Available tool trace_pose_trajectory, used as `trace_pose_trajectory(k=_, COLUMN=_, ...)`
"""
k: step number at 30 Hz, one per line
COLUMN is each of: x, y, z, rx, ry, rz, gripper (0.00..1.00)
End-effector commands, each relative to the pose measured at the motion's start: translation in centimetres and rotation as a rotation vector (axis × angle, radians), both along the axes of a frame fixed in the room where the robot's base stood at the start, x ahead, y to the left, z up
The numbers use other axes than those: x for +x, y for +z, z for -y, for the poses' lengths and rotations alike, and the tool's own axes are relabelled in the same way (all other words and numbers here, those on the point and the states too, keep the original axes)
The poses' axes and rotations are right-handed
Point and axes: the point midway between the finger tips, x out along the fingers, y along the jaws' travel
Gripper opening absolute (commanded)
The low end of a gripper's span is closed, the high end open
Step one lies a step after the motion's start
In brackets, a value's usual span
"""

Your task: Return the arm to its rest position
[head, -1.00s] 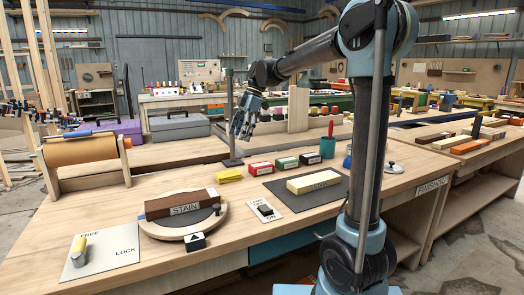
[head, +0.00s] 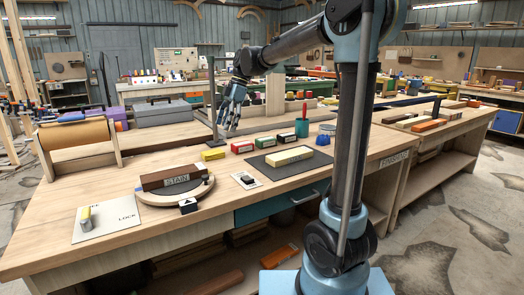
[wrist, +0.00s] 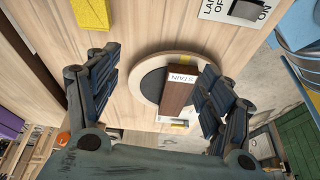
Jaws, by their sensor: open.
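My gripper (head: 229,112) hangs above the bench top (head: 285,195), fingers pointing down and spread, with nothing between them. In the wrist view the open fingers (wrist: 160,68) frame a brown block labelled STAIN (wrist: 178,95). That block (head: 172,180) lies on a round turntable (head: 176,194) on the bench, well below and apart from my fingers. My arm (head: 300,42) reaches from its upright column up, then left and down to the gripper.
A yellow block (head: 213,154), several coloured blocks and a green cup (head: 301,128) stand near the gripper's side of the bench. A paper roll stand (head: 77,140) is at left. A plate with a yellow-ended lever (head: 106,222) lies front left. Floor shows at right.

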Motion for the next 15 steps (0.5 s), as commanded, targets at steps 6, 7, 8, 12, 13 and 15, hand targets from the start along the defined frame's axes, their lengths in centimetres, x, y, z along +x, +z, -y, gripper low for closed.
trace_pose_trajectory(k=6, x=-1.7, y=-0.3, z=2.8, rx=-0.032, ry=-0.117, rz=-0.008, gripper=0.74)
trace_pose_trajectory(k=7, x=-2.0, y=-0.4, z=3.2, rx=-0.036, ry=-0.137, rz=-0.010, gripper=0.74)
trace_pose_trajectory(k=8, x=-2.2, y=-0.5, z=3.8, rx=-0.042, ry=-0.158, rz=-0.011, gripper=0.74)
trace_pose_trajectory(k=12, x=-3.6, y=-1.1, z=6.7, rx=-0.070, ry=-0.284, rz=-0.019, gripper=0.74)
trace_pose_trajectory(k=13, x=-4.0, y=-1.3, z=7.5, rx=-0.078, ry=-0.320, rz=-0.022, gripper=0.74)
trace_pose_trajectory(k=15, x=-5.2, y=-1.9, z=9.5, rx=-0.096, ry=-0.411, rz=-0.027, gripper=0.74)
